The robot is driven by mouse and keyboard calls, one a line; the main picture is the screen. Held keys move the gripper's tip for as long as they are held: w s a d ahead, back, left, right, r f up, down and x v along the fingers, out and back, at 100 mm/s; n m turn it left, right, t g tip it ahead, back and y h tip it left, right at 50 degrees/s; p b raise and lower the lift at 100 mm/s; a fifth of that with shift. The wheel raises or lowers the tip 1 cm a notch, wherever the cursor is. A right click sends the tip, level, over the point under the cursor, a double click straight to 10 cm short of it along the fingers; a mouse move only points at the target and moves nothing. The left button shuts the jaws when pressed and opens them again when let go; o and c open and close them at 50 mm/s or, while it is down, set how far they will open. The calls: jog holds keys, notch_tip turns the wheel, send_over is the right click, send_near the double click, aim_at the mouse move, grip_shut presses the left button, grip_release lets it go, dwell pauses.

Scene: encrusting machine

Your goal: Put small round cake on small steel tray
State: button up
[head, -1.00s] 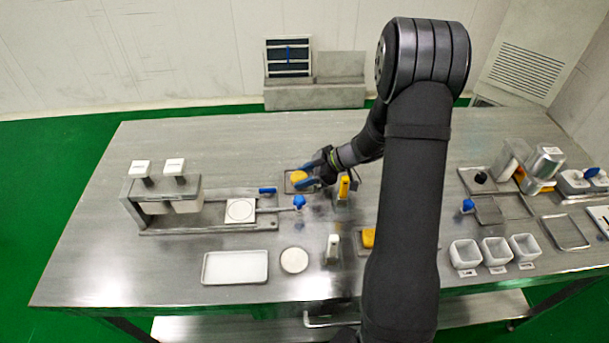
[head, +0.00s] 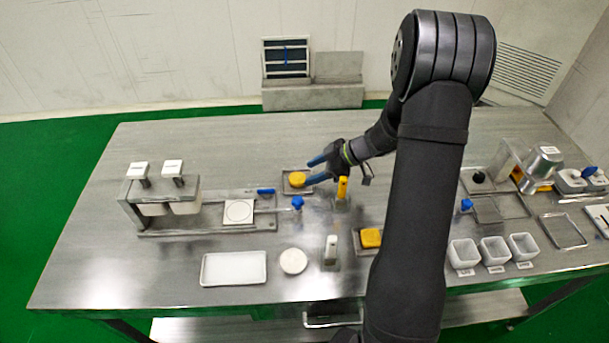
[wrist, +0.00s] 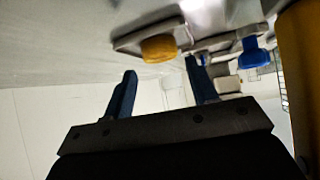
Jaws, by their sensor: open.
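The small round cake (head: 297,179) is yellow and sits on the small steel tray (head: 287,190) near the back middle of the table. In the wrist view the cake (wrist: 158,49) rests on the tray (wrist: 128,40), beyond the fingertips. My gripper (head: 309,172) has blue fingers. It is open and empty, just right of the cake, with its fingers pointing left towards it. In the wrist view the two fingers of my gripper (wrist: 160,67) are spread apart with nothing between them.
A yellow-topped upright piece (head: 342,188) stands close right of the tray, and a blue knob (head: 298,203) stands in front of it. A yellow square block (head: 370,238) lies on another tray nearer the front. The steel machine (head: 165,205) is at left. Open table lies behind the tray.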

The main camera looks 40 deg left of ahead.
aim_at(301, 177)
jog(key=v, duration=0.7)
jog(key=shift+d, duration=0.2)
jog(key=shift+r, duration=0.15)
jog(key=x, duration=1.2)
jog(key=shift+w+r, duration=0.15)
jog(key=shift+r, duration=1.5)
